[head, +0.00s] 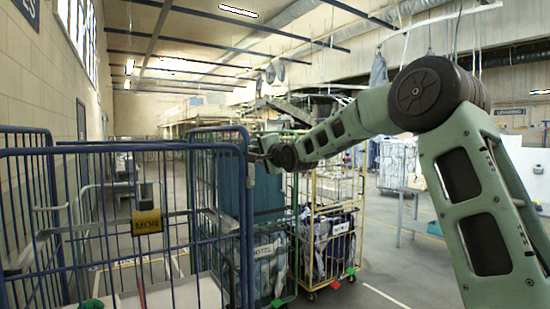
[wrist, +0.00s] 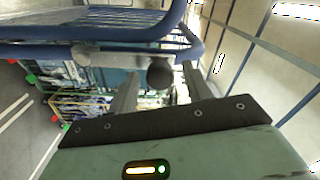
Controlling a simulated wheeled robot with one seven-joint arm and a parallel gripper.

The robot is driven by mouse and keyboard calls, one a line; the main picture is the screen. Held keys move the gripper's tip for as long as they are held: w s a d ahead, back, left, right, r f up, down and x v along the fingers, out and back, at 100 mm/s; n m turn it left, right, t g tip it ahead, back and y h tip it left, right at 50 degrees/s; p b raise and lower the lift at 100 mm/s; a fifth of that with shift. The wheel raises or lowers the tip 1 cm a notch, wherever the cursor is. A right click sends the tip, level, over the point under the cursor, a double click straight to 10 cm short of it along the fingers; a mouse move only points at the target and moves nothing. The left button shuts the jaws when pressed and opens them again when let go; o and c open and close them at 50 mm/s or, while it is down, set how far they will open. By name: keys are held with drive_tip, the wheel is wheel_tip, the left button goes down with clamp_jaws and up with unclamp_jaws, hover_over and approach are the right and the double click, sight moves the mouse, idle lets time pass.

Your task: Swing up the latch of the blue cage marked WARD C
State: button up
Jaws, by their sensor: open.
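A blue tube cage (head: 245,200) stands in the foreground of the head view; I cannot read WARD C on it. Its upper blue rail (wrist: 60,50) crosses the wrist view. A dark round knob (wrist: 160,73), apparently the end of the latch, shows near that rail. My gripper (wrist: 159,80) is open, with one finger on each side of the knob in the picture; I cannot tell whether they touch it. In the head view my gripper (head: 258,155) is at the cage's upper right corner, small and partly hidden.
A yellow MON tag (head: 147,221) hangs in the foreground. A green cage (head: 285,225) labelled HOTEL and a yellow cage (head: 335,190) with bagged laundry stand close on the right. Open floor (head: 400,270) lies further right. A wall (head: 40,90) runs along the left.

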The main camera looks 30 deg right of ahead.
drive_tip(key=s+b, duration=0.3)
drive_tip(key=s, duration=1.3)
drive_tip(key=shift+d, duration=0.2)
drive_tip(key=shift+f, duration=0.1)
drive_tip(key=s+a+f+n+g+y+b, duration=0.15)
drive_tip(key=s+a+f+n+g, duration=0.4)
drive_tip(key=a+f, duration=0.65)
drive_tip(key=s+a+f+n+g+b, duration=0.4)
drive_tip(key=s+a+f, duration=0.4)
drive_tip(key=f, duration=0.6)
drive_tip(key=s+a+f+n+g, duration=0.2)
drive_tip(key=s+f+n, duration=0.2)
drive_tip(key=s, duration=0.4)
drive_tip(key=s+a+f+n+g+h, duration=0.1)
drive_tip(key=s+a+f+n+g, duration=0.1)
drive_tip(key=s, duration=0.6)
drive_tip(key=s+a+f+n+g, duration=0.2)
drive_tip(key=s+f+n+g, duration=0.2)
drive_tip(key=s+f+n, duration=0.2)
drive_tip(key=shift+s+a+f+b, duration=0.25)
drive_tip(key=shift+s+f+b, duration=0.15)
drive_tip(key=shift+s, duration=0.65)
drive_tip(key=shift+n+g+h, duration=0.25)
